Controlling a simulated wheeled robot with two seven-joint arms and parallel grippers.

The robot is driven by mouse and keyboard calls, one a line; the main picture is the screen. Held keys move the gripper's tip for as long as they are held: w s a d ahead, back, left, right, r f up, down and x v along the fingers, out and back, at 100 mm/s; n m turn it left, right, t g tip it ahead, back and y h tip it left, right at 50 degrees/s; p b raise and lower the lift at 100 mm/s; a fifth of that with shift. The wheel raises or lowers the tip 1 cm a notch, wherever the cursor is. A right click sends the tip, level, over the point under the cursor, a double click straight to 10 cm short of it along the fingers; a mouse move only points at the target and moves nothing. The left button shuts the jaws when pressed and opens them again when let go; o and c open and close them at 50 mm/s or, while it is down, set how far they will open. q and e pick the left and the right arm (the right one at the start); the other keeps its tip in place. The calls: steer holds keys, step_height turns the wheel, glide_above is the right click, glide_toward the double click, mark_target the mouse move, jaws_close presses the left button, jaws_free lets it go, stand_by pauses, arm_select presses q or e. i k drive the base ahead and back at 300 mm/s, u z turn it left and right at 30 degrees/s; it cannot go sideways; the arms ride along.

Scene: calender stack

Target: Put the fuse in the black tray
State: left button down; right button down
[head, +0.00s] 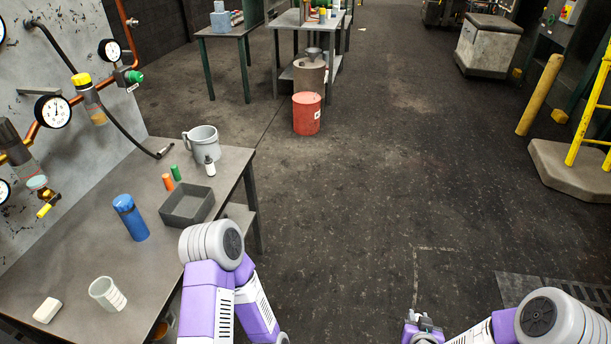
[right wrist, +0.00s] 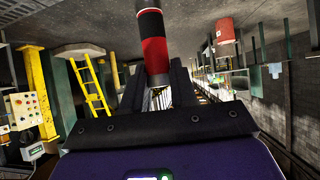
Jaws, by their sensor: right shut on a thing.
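The fuse (right wrist: 154,48), a red cylinder with black bands and a pale end, stands between the fingertips of my right gripper (right wrist: 156,76) in the right wrist view. The gripper is shut on it. In the head view my right gripper (head: 423,322) is low at the bottom right, over the floor and away from the table; the fuse cannot be made out there. The black tray (head: 187,205), dark grey and square with low walls, sits on the table at left and looks empty. My left gripper is out of view; only its arm shows near the table's right edge.
The grey table (head: 145,262) also holds a blue bottle (head: 130,218), a grey mug (head: 202,142), a pale cup (head: 107,293), a white block (head: 47,309), small orange (head: 168,182) and green cylinders, and a white bottle (head: 209,166). Open floor lies to the right.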

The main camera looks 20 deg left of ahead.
mark_target(190, 211)
steer(key=i, duration=1.05)
steer(key=u, duration=1.8)
